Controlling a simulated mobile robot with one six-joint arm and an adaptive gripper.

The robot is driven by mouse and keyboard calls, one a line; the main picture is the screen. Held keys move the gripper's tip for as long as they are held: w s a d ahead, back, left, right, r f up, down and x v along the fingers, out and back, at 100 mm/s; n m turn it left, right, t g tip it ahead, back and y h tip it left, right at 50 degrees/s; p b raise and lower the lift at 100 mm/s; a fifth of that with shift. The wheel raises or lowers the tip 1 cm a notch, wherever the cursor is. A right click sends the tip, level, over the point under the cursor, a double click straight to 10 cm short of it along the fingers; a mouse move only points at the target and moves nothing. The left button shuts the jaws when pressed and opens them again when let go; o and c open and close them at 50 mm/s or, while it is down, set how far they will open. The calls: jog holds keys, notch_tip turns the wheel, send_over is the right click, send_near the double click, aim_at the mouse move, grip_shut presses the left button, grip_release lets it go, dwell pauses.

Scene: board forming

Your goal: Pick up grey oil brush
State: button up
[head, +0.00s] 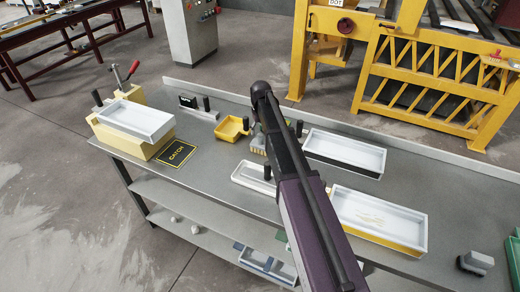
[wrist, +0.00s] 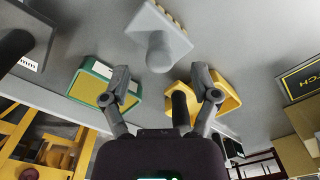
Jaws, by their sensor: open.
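The grey oil brush (wrist: 158,42) lies on the grey bench top in the wrist view, at top centre. It has a flat grey head, a rounded stub handle facing the camera and pale yellow bristles at its upper edge. In the head view, the bristles of the brush (head: 259,151) show beside my arm, which hides most of the rest. My gripper (wrist: 162,86) is open in the wrist view, with nothing between its fingers. The brush appears beyond the fingertips, apart from them.
A green-and-yellow box (wrist: 91,85) and a yellow scoop-like tray (wrist: 231,96) with a black handle lie near the fingers. White trays (head: 343,152) stand on the bench to the right. A black CATCH mat (head: 176,153) lies left. Another grey handled block (head: 476,263) sits far right.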

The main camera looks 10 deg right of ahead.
aim_at(261, 135)
jog(key=shift+f, duration=0.2)
jog(key=f+b, duration=0.5)
jog(key=shift+w, duration=0.2)
jog(key=shift+r, duration=0.1)
dwell(0.8)
grip_shut()
